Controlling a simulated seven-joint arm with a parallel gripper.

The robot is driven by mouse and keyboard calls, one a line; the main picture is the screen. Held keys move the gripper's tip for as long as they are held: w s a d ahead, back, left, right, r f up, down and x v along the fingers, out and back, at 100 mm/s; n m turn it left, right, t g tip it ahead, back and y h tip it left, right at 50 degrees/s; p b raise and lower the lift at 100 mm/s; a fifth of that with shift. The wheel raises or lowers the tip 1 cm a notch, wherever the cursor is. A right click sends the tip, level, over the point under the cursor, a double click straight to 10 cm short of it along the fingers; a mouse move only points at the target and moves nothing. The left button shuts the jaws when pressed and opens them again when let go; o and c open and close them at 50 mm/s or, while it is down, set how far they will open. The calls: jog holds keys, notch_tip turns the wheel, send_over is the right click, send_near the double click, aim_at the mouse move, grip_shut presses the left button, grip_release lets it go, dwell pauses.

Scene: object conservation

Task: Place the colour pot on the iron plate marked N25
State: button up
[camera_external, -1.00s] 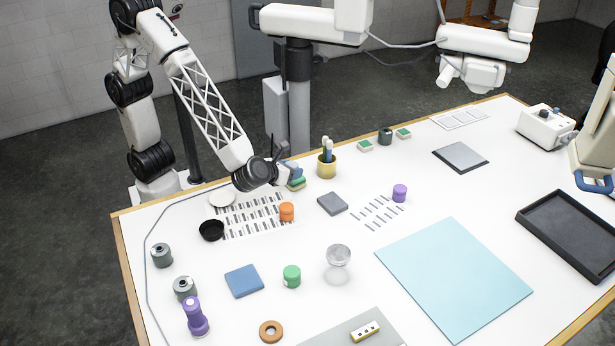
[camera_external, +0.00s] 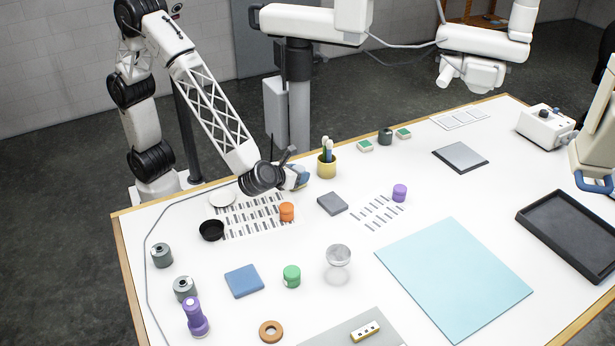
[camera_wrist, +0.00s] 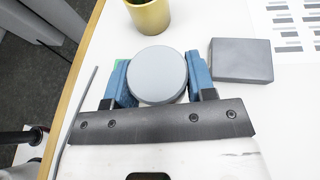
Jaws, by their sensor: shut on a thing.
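My gripper (camera_external: 298,178) is low over the back left of the table, just left of the yellow cup. In the wrist view its blue fingers (camera_wrist: 160,85) are closed on either side of a round thing with a flat grey top (camera_wrist: 157,75). Other small pots stand on the table: orange (camera_external: 287,211), green (camera_external: 292,276) and purple (camera_external: 399,193). Flat plates lie there: a grey one (camera_external: 332,204), also in the wrist view (camera_wrist: 242,62), a blue one (camera_external: 244,281) and a larger grey one (camera_external: 460,158). No N25 marking is legible.
A yellow cup (camera_external: 326,168) with pens stands close beside my gripper. A clear glass vessel (camera_external: 338,257) stands mid-table. A black dish (camera_external: 211,230) and printed sheets lie nearby. A light blue mat (camera_external: 455,280) lies bare at the right.

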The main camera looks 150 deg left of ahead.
send_over(332, 202)
jog(key=shift+s+a+f, duration=0.1)
jog(key=shift+a+f, duration=0.05)
jog(key=shift+f, duration=0.45)
jog(key=shift+f, duration=1.75)
jog(key=shift+f, duration=0.1)
jog(key=o, duration=0.9)
jog(key=shift+o, duration=0.2)
jog(key=shift+v, duration=6.05)
